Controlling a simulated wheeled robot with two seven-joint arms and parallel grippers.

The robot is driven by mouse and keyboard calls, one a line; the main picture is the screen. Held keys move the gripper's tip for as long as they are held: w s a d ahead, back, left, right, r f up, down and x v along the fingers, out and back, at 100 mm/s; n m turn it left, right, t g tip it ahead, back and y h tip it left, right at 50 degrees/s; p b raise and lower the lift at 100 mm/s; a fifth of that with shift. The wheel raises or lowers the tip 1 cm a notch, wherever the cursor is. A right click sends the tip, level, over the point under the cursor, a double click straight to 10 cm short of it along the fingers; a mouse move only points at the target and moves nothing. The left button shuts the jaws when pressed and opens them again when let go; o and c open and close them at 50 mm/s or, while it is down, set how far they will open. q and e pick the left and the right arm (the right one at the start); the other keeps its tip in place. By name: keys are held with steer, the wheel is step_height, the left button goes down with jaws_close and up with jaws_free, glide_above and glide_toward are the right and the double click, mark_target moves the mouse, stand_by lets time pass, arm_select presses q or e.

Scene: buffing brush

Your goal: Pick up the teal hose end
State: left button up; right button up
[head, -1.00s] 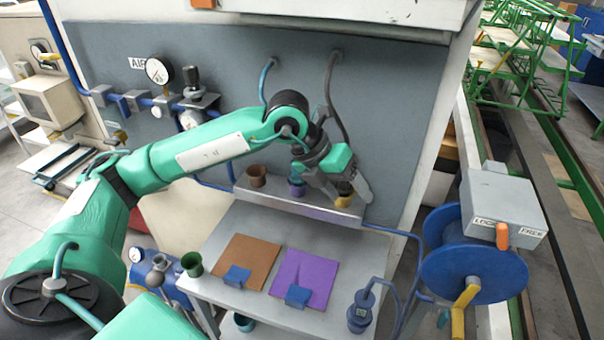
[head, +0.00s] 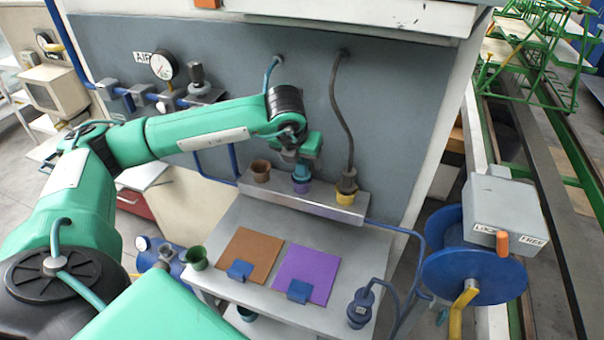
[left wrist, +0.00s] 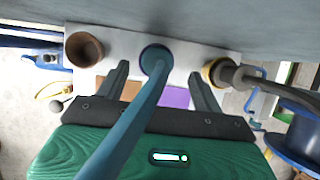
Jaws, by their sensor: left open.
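The teal hose (head: 268,80) comes out of the grey wall panel and runs down behind my left arm. Its teal end (head: 302,171) stands in a purple cup (head: 301,187) on the metal shelf. In the left wrist view the teal hose (left wrist: 133,110) runs between my fingers to its end (left wrist: 155,57). My left gripper (head: 304,158) is open, just above the hose end; it also shows in the left wrist view (left wrist: 157,74), one finger on each side of the hose. Finger contact with the hose cannot be told. My right gripper is out of view.
On the shelf (head: 325,211), a brown cup (head: 260,171) stands left and a yellow cup (head: 346,195) holding a dark hose (head: 348,120) stands right. Below is a table with a brown pad (head: 250,254) and purple pad (head: 308,273). A blue reel (head: 474,265) stands right.

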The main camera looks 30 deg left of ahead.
mark_target(300, 162)
arm_select(q)
steer(key=shift+f+p, duration=0.1)
steer(key=shift+p, duration=0.2)
steer(key=p+x, duration=0.1)
steer(key=x, duration=0.1)
steer(key=p+x, duration=0.2)
steer(key=shift+w+a+f, duration=0.1)
steer(key=shift+a+f, duration=0.15)
steer(key=shift+f, duration=0.15)
steer(key=c, duration=1.1)
